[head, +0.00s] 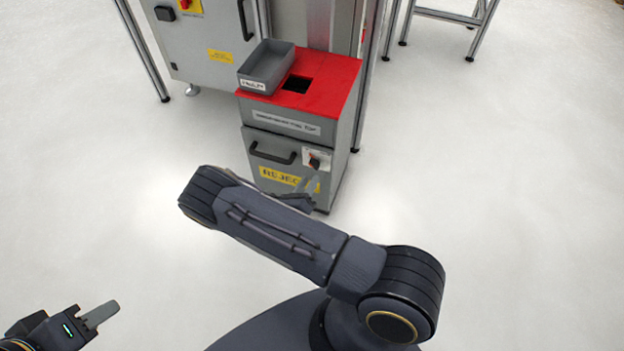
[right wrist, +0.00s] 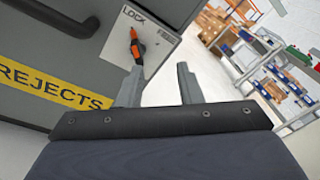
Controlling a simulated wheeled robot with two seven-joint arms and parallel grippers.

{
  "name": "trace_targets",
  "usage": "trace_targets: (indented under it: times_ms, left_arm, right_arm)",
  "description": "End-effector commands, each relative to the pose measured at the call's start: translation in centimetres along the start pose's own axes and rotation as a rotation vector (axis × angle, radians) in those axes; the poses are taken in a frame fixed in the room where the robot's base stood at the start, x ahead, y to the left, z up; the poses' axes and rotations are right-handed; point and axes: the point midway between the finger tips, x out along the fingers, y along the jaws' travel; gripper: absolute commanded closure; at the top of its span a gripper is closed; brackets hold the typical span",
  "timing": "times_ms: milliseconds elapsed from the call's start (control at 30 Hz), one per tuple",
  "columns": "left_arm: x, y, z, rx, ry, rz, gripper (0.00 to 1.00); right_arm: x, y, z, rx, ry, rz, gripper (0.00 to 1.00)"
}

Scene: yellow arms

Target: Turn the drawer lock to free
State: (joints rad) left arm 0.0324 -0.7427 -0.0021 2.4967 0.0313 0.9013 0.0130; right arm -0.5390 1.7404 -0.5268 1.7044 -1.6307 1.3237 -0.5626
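The drawer lock is a small knob (right wrist: 137,47) with black and orange parts on a white plate (right wrist: 152,58) on the grey cabinet. Its orange tip points up toward the word LOCK; a second word to the right is hard to read. In the head view the knob (head: 315,163) is right of the drawer handle. My right gripper (right wrist: 159,84) is open and empty, its fingers just below and right of the knob; I cannot tell if the left finger touches it. My left gripper (head: 101,315) is low at the left, far from the cabinet, its opening unclear.
The cabinet's drawer front has a black handle (head: 272,153) and a yellow REJECTS label (right wrist: 50,88). A grey tray (head: 267,65) sits on the red top (head: 330,85) beside a dark square opening. Shelves with boxes stand farther back. The floor around is clear.

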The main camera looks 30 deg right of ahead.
Motion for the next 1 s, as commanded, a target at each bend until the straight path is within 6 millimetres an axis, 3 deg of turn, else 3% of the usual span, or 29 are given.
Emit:
trace_targets:
  times_ms: [33,200,633,1000]
  left_arm:
    - [0.7,-0.3,0.3,0.0,0.0,0.0,0.64]
    - [1.0,-0.5,0.5,0.0,0.0,0.0,0.64]
    - [2.0,-0.9,1.0,0.0,0.0,0.0,0.64]
    - [2.1,-1.0,1.1,0.0,0.0,0.0,0.64]
  right_arm:
    - [-0.3,1.4,-1.0,-0.04,-0.043,0.029,0.67]
    - [-0.2,2.9,-1.6,-0.095,-0.101,0.071,0.67]
    - [5.9,3.3,-1.0,-0.094,-0.099,0.07,0.67]
    - [7.0,3.3,-0.8,-0.095,-0.099,0.072,0.67]
